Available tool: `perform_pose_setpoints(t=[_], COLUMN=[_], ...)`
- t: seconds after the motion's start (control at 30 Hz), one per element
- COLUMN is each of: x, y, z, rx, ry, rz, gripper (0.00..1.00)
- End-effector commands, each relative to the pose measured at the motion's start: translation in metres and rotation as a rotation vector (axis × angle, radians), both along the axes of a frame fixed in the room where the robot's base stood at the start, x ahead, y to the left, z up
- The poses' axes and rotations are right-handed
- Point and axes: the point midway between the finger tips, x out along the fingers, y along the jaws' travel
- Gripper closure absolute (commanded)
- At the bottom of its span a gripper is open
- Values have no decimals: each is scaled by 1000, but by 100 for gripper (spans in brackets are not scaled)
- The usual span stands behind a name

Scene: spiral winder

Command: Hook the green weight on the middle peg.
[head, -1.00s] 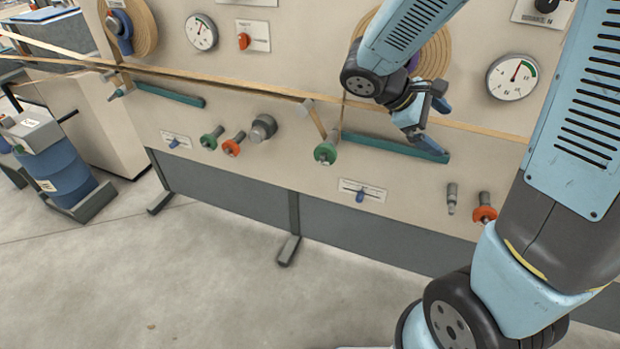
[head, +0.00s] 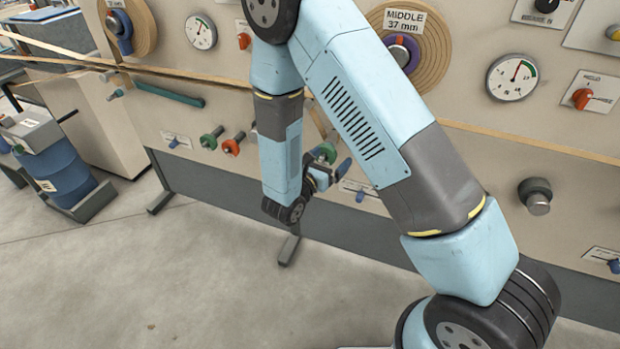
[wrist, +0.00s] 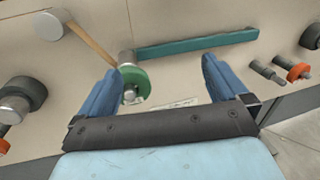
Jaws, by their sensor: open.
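A green weight (head: 325,153), a ring on a grey stub, sits on the panel in the middle of the head view, partly covered by my gripper. In the wrist view this green weight (wrist: 132,84) lies between my fingers, closer to the left one, at the lower end of a tan arm (wrist: 90,38). My gripper (wrist: 160,68) is open and empty, facing the panel; in the head view my gripper (head: 332,173) is just below the weight. I cannot tell whether a finger touches it. A second green weight (head: 211,137) sits on the panel farther left.
A teal bar (wrist: 195,43) runs right from near the weight. A bare grey peg (wrist: 265,69) and an orange weight (wrist: 297,72) lie right of my gripper. A dark grey knob (wrist: 25,92) is at left. The MIDDLE spool (head: 430,50) is above.

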Motion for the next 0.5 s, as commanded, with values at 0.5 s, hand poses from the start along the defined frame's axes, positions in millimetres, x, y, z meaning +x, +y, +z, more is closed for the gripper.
perform_pose_setpoints(t=[0.5], x=[-4], y=[48], z=[-58], rx=[-102], ry=[42], rz=[230], gripper=[0])
